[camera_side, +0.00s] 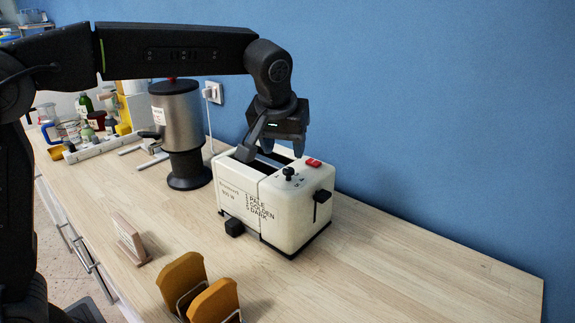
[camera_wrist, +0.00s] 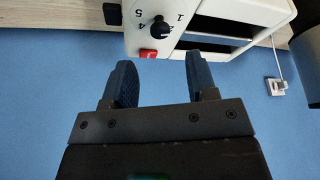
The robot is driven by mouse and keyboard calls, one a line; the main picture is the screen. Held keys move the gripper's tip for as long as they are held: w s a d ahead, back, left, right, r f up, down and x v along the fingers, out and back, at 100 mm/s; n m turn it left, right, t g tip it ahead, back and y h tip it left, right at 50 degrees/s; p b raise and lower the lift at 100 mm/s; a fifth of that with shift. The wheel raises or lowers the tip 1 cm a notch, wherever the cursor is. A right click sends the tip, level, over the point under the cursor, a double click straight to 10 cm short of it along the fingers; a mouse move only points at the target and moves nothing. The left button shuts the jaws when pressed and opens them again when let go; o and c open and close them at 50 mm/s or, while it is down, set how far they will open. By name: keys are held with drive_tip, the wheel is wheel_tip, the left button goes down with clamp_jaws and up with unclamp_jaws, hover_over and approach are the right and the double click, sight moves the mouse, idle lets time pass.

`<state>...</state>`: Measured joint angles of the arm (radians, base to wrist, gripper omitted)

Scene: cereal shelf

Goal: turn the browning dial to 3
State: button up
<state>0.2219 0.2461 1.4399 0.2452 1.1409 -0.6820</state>
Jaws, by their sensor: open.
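The cream toaster (camera_side: 248,200) stands on the wooden counter, with "PALE", "GOLDEN" and "DARK" printed on its side. Its black browning dial (camera_side: 289,172) is on top, near a red button (camera_side: 313,162). The wrist view also shows the dial (camera_wrist: 158,27), with 1, 4 and 5 legible around it; other marks and its exact setting are too small to read. My gripper (camera_side: 274,150) is open and empty above the toaster, behind the dial in the side view. In the wrist view my gripper (camera_wrist: 160,64) has its fingertips apart, short of the dial and the red button (camera_wrist: 148,54).
A black lever (camera_side: 322,196) sticks out of the toaster's end. A steel urn (camera_side: 180,125) stands behind left. Toast slices in a rack (camera_side: 190,285) and a small card stand (camera_side: 130,240) are in front. A blue wall is behind; the right counter is clear.

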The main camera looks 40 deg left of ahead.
sight(288, 169)
drive_tip(key=x, duration=0.6)
drive_tip(key=shift+w+f, duration=0.15)
drive_tip(key=shift+f, duration=0.05)
drive_tip(key=c, duration=0.9)
